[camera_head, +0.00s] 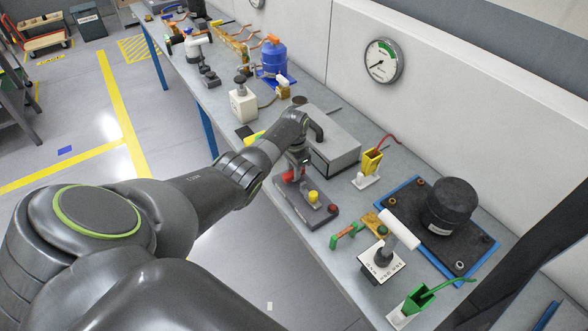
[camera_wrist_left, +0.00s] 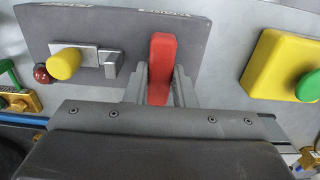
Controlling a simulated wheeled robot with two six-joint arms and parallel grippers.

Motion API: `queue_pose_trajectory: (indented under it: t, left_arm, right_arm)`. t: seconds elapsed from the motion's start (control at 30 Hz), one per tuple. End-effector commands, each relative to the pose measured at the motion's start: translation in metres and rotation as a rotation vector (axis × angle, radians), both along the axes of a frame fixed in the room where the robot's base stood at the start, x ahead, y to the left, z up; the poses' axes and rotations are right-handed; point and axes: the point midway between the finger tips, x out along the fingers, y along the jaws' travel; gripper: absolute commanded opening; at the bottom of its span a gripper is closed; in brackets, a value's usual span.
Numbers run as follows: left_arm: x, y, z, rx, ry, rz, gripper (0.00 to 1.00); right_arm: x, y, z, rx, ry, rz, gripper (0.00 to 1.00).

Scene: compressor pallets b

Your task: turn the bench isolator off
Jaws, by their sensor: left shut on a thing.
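A dark grey panel (camera_head: 300,203) lies on the bench with a red lever (camera_head: 289,176) and a yellow knob (camera_head: 313,197). In the left wrist view the panel (camera_wrist_left: 60,22) carries the red lever (camera_wrist_left: 160,65), the yellow knob (camera_wrist_left: 64,64) on a pale latch, and a small dark red ball (camera_wrist_left: 41,75). My left gripper (camera_wrist_left: 159,88) is shut on the red lever, a finger on each side of it. In the head view the gripper (camera_head: 298,160) reaches down over the panel and partly hides the lever. The panel's lettering is not readable. My right gripper is not in view.
A yellow box with a green button (camera_wrist_left: 285,65) lies right of the panel in the wrist view. A grey box (camera_head: 333,150) stands behind my wrist. A knob plate (camera_head: 382,262), green handle (camera_head: 346,235) and black motor (camera_head: 452,205) on a blue-edged tray are nearer right.

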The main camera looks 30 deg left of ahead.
Motion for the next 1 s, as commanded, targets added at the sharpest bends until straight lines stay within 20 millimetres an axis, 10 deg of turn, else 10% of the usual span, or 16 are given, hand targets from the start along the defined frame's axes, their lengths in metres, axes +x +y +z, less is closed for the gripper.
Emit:
queue_pose_trajectory:
  t: [0.2,0.23,0.4,1.0]
  left_arm:
    - [0.001,0.001,0.001,0.001,-0.004,0.003,0.0]
    - [0.001,0.001,0.001,0.001,-0.004,0.003,0.24]
    - [0.001,0.001,0.001,0.0,-0.002,0.001,0.45]
    - [0.001,0.001,0.03,0.001,-0.005,-0.001,0.45]
  right_arm:
    - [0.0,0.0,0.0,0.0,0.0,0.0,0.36]
    - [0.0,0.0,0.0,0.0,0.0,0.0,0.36]
    - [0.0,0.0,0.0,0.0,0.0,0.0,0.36]
    - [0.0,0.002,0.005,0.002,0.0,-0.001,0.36]
